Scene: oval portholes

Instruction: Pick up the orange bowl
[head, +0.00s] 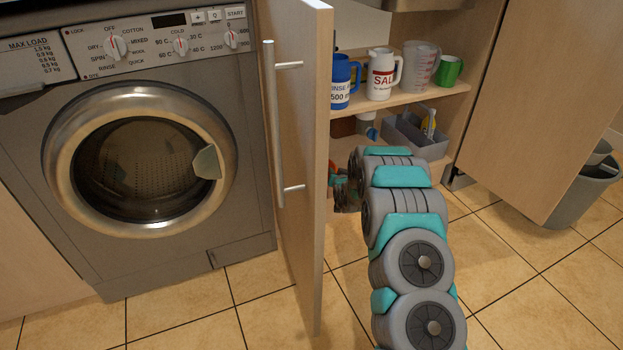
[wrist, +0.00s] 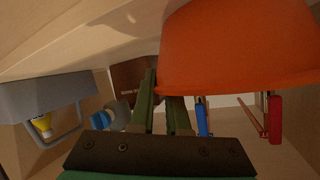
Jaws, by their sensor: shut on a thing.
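The orange bowl (wrist: 240,50) fills the upper right of the wrist view, close to the camera. My gripper (wrist: 160,88) is shut on the bowl at its lower left edge, where the fingertips meet the rim. In the head view my arm reaches into the open cupboard, and my gripper (head: 347,190) is mostly hidden behind the cupboard door and the arm. A small orange-red patch shows by the door edge there; I cannot tell if it is the bowl.
The open cupboard door (head: 310,160) stands close left of my arm. A grey caddy (head: 418,135) sits on the lower shelf, also in the wrist view (wrist: 60,95). A blue mug (head: 341,85), jug (head: 381,75), measuring cup (head: 421,68) and green mug (head: 449,71) stand above.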

